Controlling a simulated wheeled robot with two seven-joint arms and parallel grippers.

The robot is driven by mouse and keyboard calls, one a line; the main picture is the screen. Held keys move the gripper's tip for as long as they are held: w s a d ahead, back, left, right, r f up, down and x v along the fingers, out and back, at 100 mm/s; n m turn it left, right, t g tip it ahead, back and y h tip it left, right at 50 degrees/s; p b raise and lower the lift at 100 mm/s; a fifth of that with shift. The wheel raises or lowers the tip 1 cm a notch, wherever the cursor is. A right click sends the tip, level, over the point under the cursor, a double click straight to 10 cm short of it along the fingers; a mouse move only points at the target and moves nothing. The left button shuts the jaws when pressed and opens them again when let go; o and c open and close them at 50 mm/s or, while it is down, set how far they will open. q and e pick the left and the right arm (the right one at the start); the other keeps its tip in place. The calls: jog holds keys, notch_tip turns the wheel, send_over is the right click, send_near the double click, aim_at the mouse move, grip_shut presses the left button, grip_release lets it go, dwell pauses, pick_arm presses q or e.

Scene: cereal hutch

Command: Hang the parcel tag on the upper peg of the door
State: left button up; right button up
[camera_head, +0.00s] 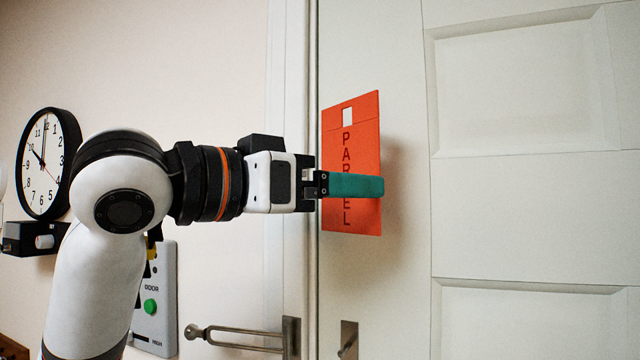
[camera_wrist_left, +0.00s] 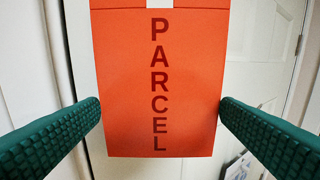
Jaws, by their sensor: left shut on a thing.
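The orange parcel tag (camera_head: 340,218) hangs upright in front of the white door (camera_head: 400,290), with PARCEL printed down it and a square hole near its top. My left gripper (camera_head: 350,186) is shut on the tag; its teal fingers are at the tag's two side edges, as the left wrist view shows of the tag (camera_wrist_left: 130,90) and gripper (camera_wrist_left: 160,103). A shadow falls on the door to the right of the tag. I cannot see the upper peg; it may be behind the tag. My right gripper is not in view.
A lever handle (camera_head: 240,335) and a small metal fitting (camera_head: 348,340) are below the tag. A wall clock (camera_head: 45,165) and a control panel (camera_head: 155,300) with a green button are at the left. The panelled door surface to the right is clear.

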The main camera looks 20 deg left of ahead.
pick_arm(q)
jog(key=w, duration=0.3)
jog(key=shift+w+d+f, duration=0.1)
jog(key=shift+w+f, duration=0.1)
jog(key=shift+f, duration=0.05)
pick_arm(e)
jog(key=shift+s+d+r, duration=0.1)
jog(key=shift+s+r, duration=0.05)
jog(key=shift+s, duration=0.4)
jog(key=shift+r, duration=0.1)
pick_arm(q)
jog(key=o, duration=0.8)
jog(key=shift+c, duration=0.2)
jog(key=shift+r, duration=0.1)
